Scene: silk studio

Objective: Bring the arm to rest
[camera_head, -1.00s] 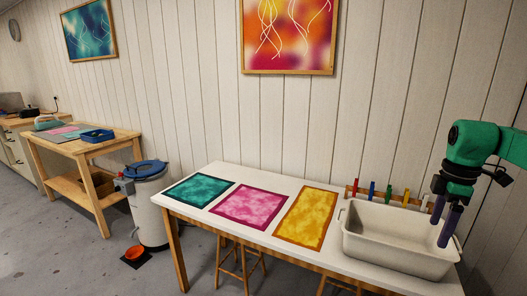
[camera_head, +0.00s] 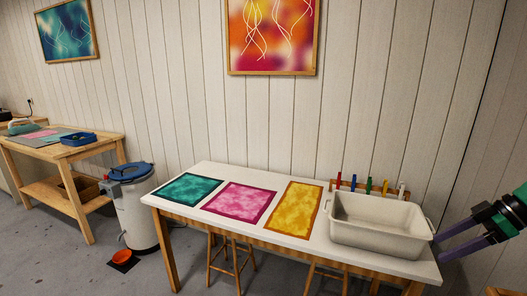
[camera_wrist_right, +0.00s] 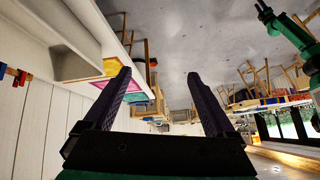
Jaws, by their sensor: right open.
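My right gripper (camera_head: 462,240) is at the right edge of the head view, beside the white table's right end. Its two purple fingers point left and are spread apart with nothing between them. In the right wrist view the open fingers (camera_wrist_right: 160,95) also show empty. A green arm link of mine (camera_wrist_right: 285,30) shows at the upper right of that view.
The white table (camera_head: 205,223) bears teal, pink and yellow cloths and a pale basin (camera_head: 372,238) at its right end, close to the gripper. A grey drum (camera_head: 137,220) stands left of the table.

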